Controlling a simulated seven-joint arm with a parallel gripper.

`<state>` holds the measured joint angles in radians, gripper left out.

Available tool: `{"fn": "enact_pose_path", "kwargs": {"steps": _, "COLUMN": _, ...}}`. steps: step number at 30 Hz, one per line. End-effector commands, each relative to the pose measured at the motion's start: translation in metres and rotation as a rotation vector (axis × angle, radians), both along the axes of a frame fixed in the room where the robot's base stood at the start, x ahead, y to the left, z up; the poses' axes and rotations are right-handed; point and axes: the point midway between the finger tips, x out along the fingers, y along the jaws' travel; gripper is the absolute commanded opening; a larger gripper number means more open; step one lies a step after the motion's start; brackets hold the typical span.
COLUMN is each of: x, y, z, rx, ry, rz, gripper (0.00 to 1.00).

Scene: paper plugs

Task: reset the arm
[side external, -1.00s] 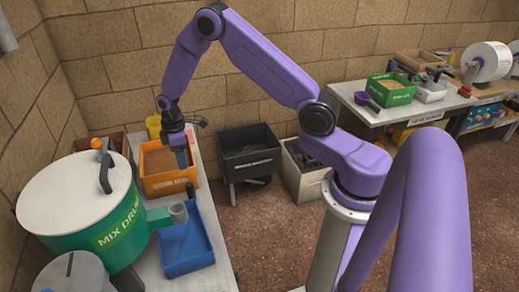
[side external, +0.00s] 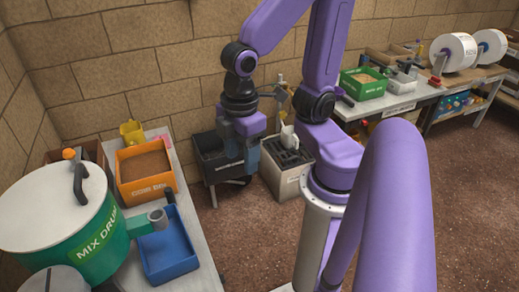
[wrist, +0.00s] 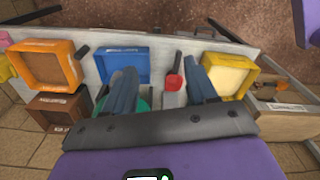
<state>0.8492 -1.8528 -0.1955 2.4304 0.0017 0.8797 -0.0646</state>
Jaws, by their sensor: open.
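My purple arm is raised and bent, with my gripper (side external: 252,168) pointing down in front of a dark bin (side external: 212,166), to the right of the left bench. In the wrist view, my gripper (wrist: 161,84) has its two blue-grey fingers spread wide, with nothing between them. The fingers overlap the bench in that view, with the blue tray (wrist: 122,53) behind the left one and a red scoop (wrist: 174,84) between them. Their height above the bench cannot be told.
The left bench holds an orange bin (side external: 150,193) of brown material, a blue tray (side external: 166,248), and a green mix drum (side external: 92,244) with a white lid. A pale crate (side external: 288,186) stands on the floor. A back bench (side external: 400,105) carries a green tray (side external: 363,87) and rolls.

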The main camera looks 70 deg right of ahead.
Motion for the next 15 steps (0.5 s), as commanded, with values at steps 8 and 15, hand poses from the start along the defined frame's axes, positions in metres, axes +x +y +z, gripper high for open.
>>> {"fn": "enact_pose_path", "kwargs": {"steps": 8, "x": -0.034, "y": -0.018, "z": 0.004, "rx": 0.004, "ry": 0.000, "rz": 0.030, "gripper": 0.57}}
{"fn": "enact_pose_path", "kwargs": {"steps": 15, "x": -0.034, "y": -0.018, "z": 0.004, "rx": 0.003, "ry": 0.001, "rz": 0.030, "gripper": 0.57}}
